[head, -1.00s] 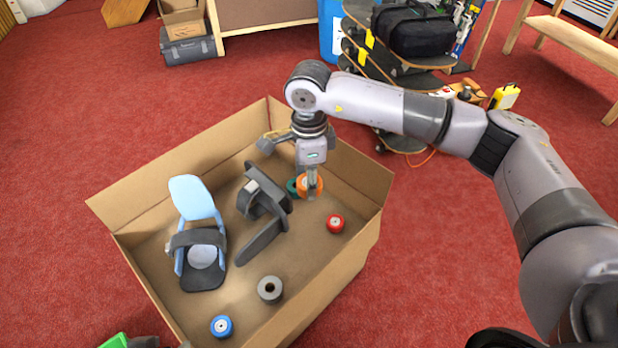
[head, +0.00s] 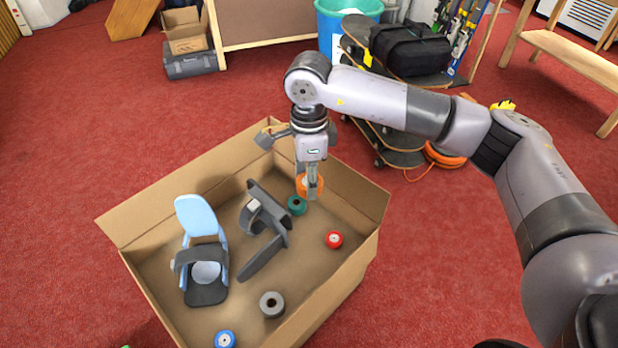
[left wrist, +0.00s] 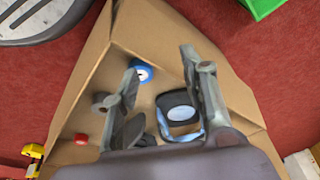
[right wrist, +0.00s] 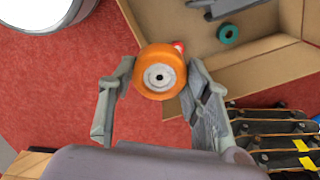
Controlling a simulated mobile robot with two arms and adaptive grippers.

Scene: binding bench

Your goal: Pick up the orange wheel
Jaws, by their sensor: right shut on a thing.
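The orange wheel (head: 302,187) is held by my right gripper (head: 312,186) above the floor of the cardboard box, near its back right side. In the right wrist view the orange wheel (right wrist: 160,72) sits between the two fingertips, its pale hub facing the camera. A teal wheel (head: 297,206) lies on the box floor just below it. My left gripper (left wrist: 160,65) is open and empty over the box in the left wrist view. Its fingers do not show in the head view.
The open cardboard box (head: 180,175) holds a blue binding (head: 200,220), a black binding (head: 265,245), a red wheel (head: 334,240), a grey wheel (head: 272,304) and a blue wheel (head: 225,340). A rack of skateboards (head: 400,155) stands behind the box.

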